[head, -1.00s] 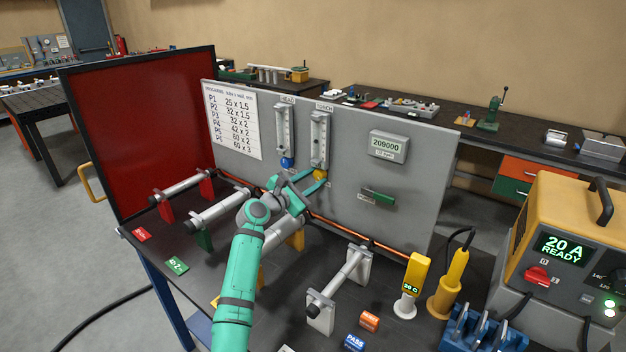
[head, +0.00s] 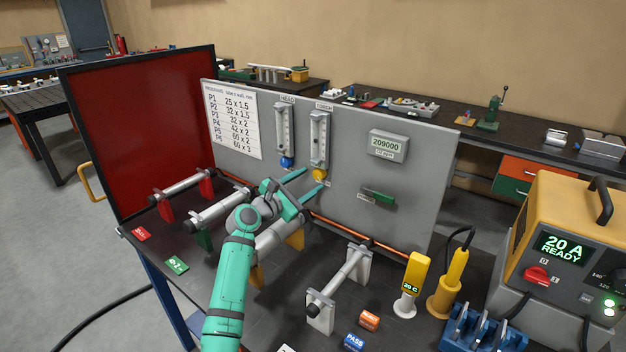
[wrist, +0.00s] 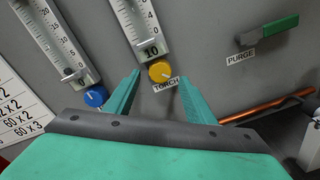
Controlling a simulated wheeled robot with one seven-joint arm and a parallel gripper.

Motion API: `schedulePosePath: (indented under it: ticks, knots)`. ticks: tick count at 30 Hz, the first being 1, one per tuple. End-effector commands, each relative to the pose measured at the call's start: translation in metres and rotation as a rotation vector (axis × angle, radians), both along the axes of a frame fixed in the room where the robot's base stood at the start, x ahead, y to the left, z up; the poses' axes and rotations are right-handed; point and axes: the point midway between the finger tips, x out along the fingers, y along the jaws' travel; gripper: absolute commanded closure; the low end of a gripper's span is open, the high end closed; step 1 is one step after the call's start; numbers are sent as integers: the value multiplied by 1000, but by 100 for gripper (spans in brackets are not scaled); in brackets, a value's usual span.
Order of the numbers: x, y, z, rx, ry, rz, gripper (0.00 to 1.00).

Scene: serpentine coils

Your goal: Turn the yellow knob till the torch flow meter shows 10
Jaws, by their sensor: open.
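The yellow knob (head: 319,174) sits at the foot of the torch flow meter (head: 319,138) on the grey panel. In the wrist view the yellow knob (wrist: 161,71) shows between my fingertips but beyond them, just above the TORCH label.
The blue knob (wrist: 95,96) of the head flow meter (head: 284,131) is close to the left. A green purge lever (head: 378,194) is to the right. A copper pipe (head: 350,236) runs along the panel's foot. Tube stands (head: 325,308) occupy the bench.

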Motion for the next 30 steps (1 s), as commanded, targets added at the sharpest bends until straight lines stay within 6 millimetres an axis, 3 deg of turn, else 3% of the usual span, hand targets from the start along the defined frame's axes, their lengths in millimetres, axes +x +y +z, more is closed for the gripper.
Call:
schedulePosePath:
  ticks: [6, 12, 30]
  knots:
    - [-34, 27, 1, 0, -2, 3, 50]
    - [-53, 42, 2, -1, -1, 2, 50]
    - [-60, 49, 2, 0, -1, 3, 50]
